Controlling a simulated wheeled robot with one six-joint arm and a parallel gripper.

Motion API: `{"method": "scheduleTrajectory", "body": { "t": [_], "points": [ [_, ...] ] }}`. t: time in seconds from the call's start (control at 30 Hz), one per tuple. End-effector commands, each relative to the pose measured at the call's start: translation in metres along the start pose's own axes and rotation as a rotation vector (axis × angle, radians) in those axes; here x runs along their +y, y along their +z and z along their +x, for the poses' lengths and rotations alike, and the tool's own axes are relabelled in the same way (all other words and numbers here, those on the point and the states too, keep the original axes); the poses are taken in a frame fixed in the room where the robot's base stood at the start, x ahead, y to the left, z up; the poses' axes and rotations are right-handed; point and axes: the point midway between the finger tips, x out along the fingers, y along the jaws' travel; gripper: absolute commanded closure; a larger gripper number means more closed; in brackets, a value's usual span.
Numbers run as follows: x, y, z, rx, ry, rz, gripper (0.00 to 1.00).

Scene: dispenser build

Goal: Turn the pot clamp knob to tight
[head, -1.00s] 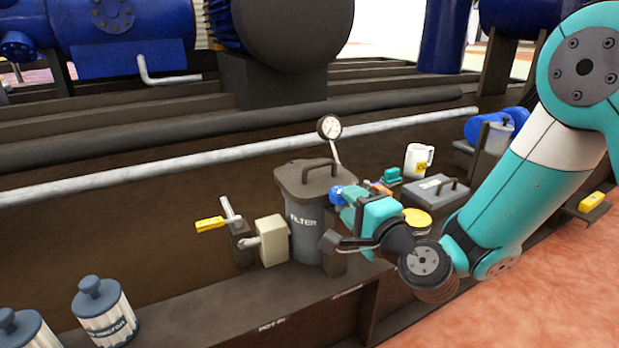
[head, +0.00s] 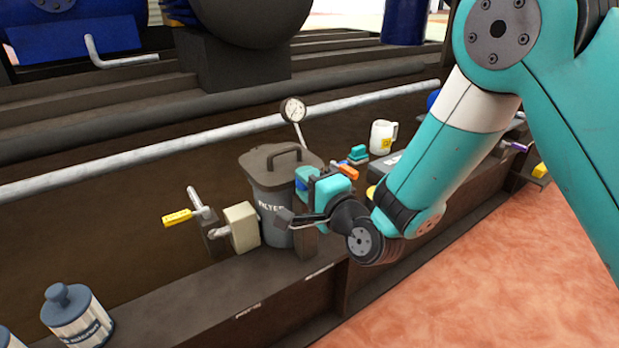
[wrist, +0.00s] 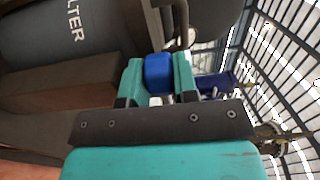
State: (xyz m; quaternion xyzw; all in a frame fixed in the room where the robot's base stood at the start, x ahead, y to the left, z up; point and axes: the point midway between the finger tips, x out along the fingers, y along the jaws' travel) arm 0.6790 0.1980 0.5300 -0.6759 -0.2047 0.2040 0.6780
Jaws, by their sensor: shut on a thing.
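The dark grey pot marked FILTER (head: 270,208) stands upright on the ledge, with its lid on. The blue knob (wrist: 158,72) is at the pot's side, and part of it shows in the head view (head: 302,182). My gripper (wrist: 157,78) has one teal finger on each side of the knob and is shut on it. In the head view my gripper (head: 311,178) reaches the pot's right side from the right. The fingers hide part of the knob, and I cannot read any mark of tight or loose.
A pressure gauge (head: 293,110) stands behind the pot. A yellow-handled valve (head: 178,217) and a beige box (head: 242,227) are to its left. A white mug (head: 383,136) is behind my arm. A grey canister (head: 76,316) stands at front left.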

Motion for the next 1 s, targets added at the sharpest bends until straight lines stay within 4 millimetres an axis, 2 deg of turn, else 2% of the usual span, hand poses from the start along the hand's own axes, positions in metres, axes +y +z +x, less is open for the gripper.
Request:
{"method": "scheduleTrajectory", "body": {
  "t": [0.03, 0.37, 1.0],
  "points": [
    [-0.0097, 0.0026, 0.0023, -0.001, -0.001, -0.001, 0.96],
    [-0.0123, -0.0037, 0.0048, 0.080, -0.004, 0.002, 0.96],
    [-0.0132, 0.0018, 0.0024, 0.233, -0.013, 0.001, 0.96]
  ]
}}
